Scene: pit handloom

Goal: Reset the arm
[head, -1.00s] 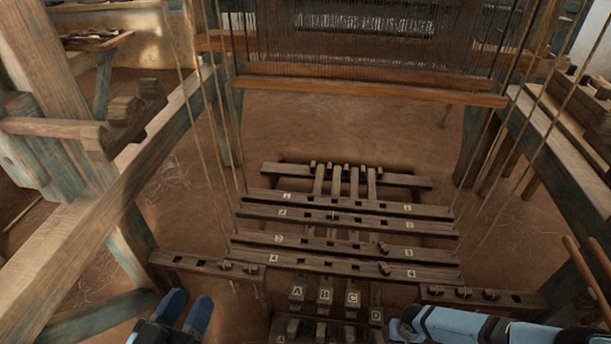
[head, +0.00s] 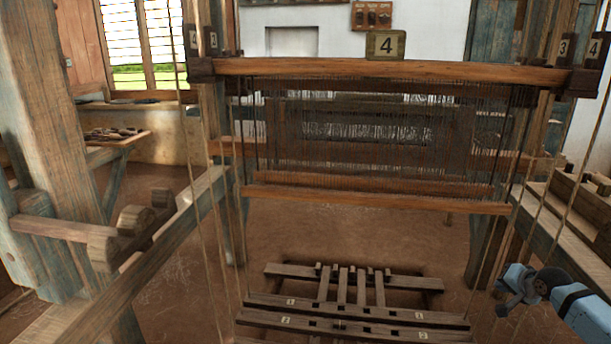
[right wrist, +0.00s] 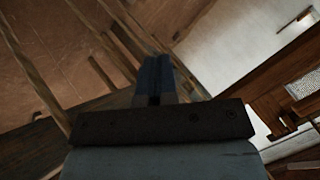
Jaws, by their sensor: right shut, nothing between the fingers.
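My right arm (head: 580,312), light blue with dark joints, comes in at the lower right of the head view. It is raised beside the right side of the loom. My right gripper (right wrist: 156,75) shows in the right wrist view with its blue fingers together and nothing between them. It appears clear of the loom parts, with floor and timber blurred behind it. My left gripper is out of the head view.
The loom's heddle frame (head: 370,190) hangs ahead under a top beam (head: 390,70) with a "4" plate (head: 386,45). Numbered lamms (head: 350,310) lie low in the middle. Cords hang on both sides. A wooden side rail (head: 150,270) runs along the left.

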